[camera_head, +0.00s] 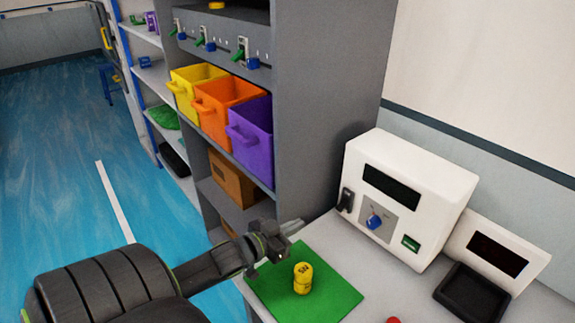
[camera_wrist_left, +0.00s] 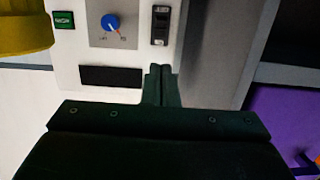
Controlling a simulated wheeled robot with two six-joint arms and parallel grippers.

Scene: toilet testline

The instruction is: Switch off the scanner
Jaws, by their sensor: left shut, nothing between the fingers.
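The scanner looks to be the white box (camera_head: 410,190) on the grey table; it has a dark screen (camera_head: 391,186), a blue knob (camera_head: 374,221), a green button (camera_head: 410,243) and a black switch (camera_head: 346,200) at its left edge. My left gripper (camera_head: 292,232) is shut and empty, above the green mat and left of the scanner, apart from it. In the left wrist view, the shut fingers (camera_wrist_left: 161,72) overlap the scanner's front (camera_wrist_left: 75,42), below the black switch (camera_wrist_left: 160,25) in the picture. The knob (camera_wrist_left: 110,22) and green button (camera_wrist_left: 63,19) also show there. My right gripper is out of view.
A yellow cylinder (camera_head: 302,279) stands on the green mat (camera_head: 335,295) close to my left gripper. A smaller white device (camera_head: 497,250) with a black tray (camera_head: 470,296) is right of the scanner. A grey shelf holds yellow, orange and purple bins (camera_head: 252,140). A red thing (camera_head: 393,320) shows at the bottom edge.

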